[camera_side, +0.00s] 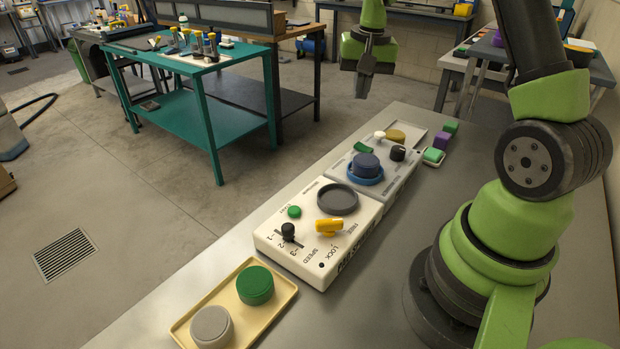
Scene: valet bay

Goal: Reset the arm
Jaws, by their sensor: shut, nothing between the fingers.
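My gripper (365,84) hangs at the top of the side view, pointing down. It is shut and empty, raised above the far part of the grey bench (215,300). It touches nothing. My arm stands upright at the right of the bench. Below and in front of the gripper is a grey panel (402,178) with a blue knob (365,164) on a blue ring and a small black knob (397,153). Nearer is a white panel (300,262) with a dark round recess (338,199), a yellow lever (329,226), a green button (294,211) and a black slider (288,230).
A yellow tray (285,292) holds a green puck (255,285) and a grey puck (211,326) at the near end. Green and purple blocks (434,150) sit beyond the panels. A teal table (205,125) stands across the floor. The air around my gripper is clear.

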